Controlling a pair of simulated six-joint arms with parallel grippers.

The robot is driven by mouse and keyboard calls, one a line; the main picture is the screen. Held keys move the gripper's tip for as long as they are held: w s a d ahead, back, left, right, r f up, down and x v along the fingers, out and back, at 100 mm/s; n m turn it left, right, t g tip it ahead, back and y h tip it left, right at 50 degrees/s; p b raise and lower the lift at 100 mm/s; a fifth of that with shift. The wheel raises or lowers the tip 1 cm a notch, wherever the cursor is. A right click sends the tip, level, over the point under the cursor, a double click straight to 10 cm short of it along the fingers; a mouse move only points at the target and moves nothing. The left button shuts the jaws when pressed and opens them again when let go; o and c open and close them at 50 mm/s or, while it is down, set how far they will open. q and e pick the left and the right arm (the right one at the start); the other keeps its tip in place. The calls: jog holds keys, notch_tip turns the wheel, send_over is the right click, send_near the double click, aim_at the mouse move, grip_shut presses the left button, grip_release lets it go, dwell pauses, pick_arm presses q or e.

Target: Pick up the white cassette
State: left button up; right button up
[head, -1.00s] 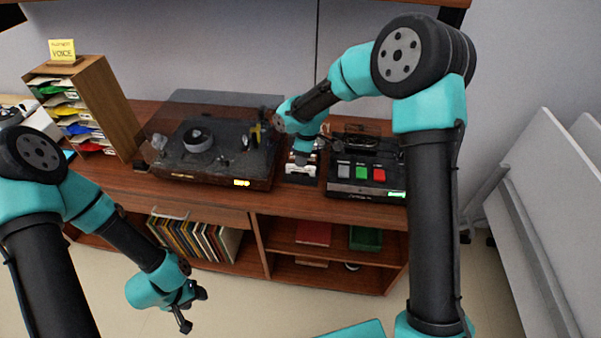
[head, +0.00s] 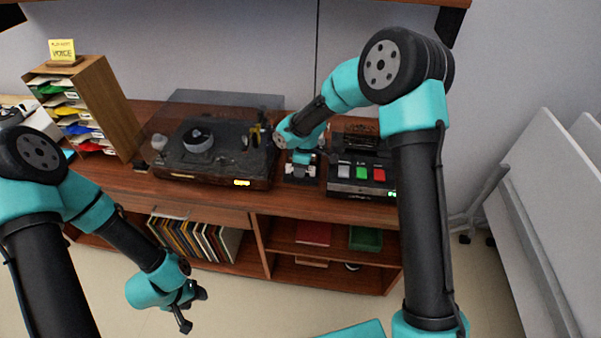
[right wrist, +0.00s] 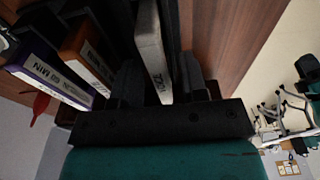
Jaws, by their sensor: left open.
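The white cassette (right wrist: 150,45) stands on edge in the right wrist view, with dark lettering on its spine. My right gripper (right wrist: 163,82) has its two dark fingers on either side of it, with a narrow gap showing at the right finger; it looks open. In the head view my right gripper (head: 301,168) points down at a small dark holder (head: 302,183) between the turntable and the button unit; it mostly hides the cassette there. My left gripper (head: 190,307) hangs open and empty in front of the cabinet, low on the left.
A purple-edged cassette (right wrist: 50,75) and an orange one (right wrist: 88,60) stand left of the white one. The turntable (head: 212,155) under a clear lid is left of my right gripper; the button unit (head: 360,178) is close on its right. The wooden sorter (head: 100,100) stands further left.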

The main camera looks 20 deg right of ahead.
grip_shut()
jog(key=shift+r, duration=0.2)
notch_tip(320, 180, up, 2)
jog(key=shift+r, duration=0.1)
jog(key=shift+s+a+r, duration=0.15)
jog(key=shift+s+r, duration=0.25)
jog(key=shift+r, duration=0.15)
jog(key=s+a+r, duration=0.1)
jog(key=s+a, duration=0.3)
jog(key=s, duration=1)
jog(key=shift+s+r, duration=0.2)
jog(key=shift+s, duration=0.15)
jog(key=shift+w, duration=0.1)
